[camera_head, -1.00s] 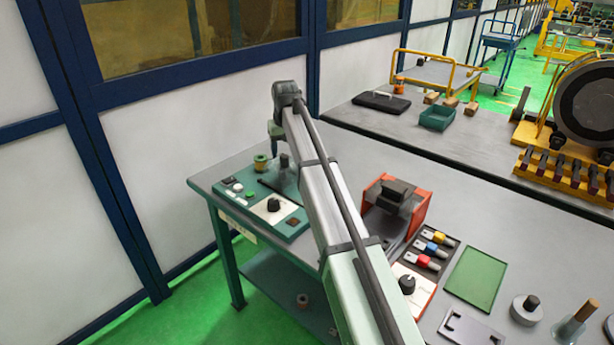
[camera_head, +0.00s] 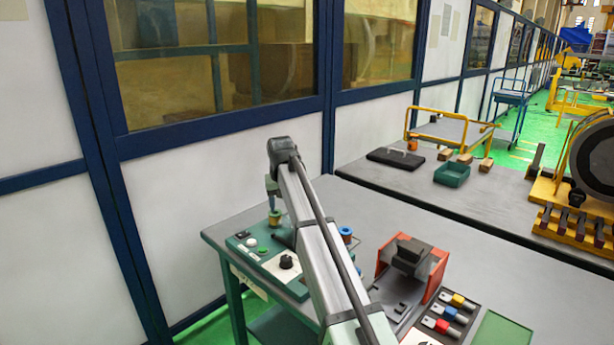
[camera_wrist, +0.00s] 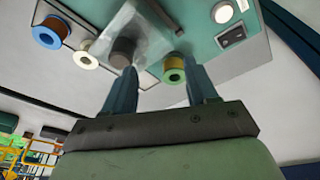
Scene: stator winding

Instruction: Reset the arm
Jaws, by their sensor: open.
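My gripper (camera_wrist: 160,70) is open, its two blue-grey fingers spread with nothing held between them. In the head view my gripper (camera_head: 271,188) points down above the back left of the bench. A green-rimmed copper spool (camera_wrist: 174,68) stands on the green panel (camera_wrist: 207,48), just beyond the right-hand finger in the wrist view. The same spool shows in the head view just below my gripper. A dark cylinder (camera_wrist: 123,50) stands near the left-hand fingertip. My arm hides part of the panel in the head view.
Two more spools, one blue-rimmed (camera_wrist: 48,34) and one cream-rimmed (camera_wrist: 84,56), stand at the upper left of the wrist view. A red-sided fixture (camera_head: 411,262) and a tray of coloured parts (camera_head: 447,318) lie right of my arm. A wall with windows (camera_head: 230,170) runs behind the bench.

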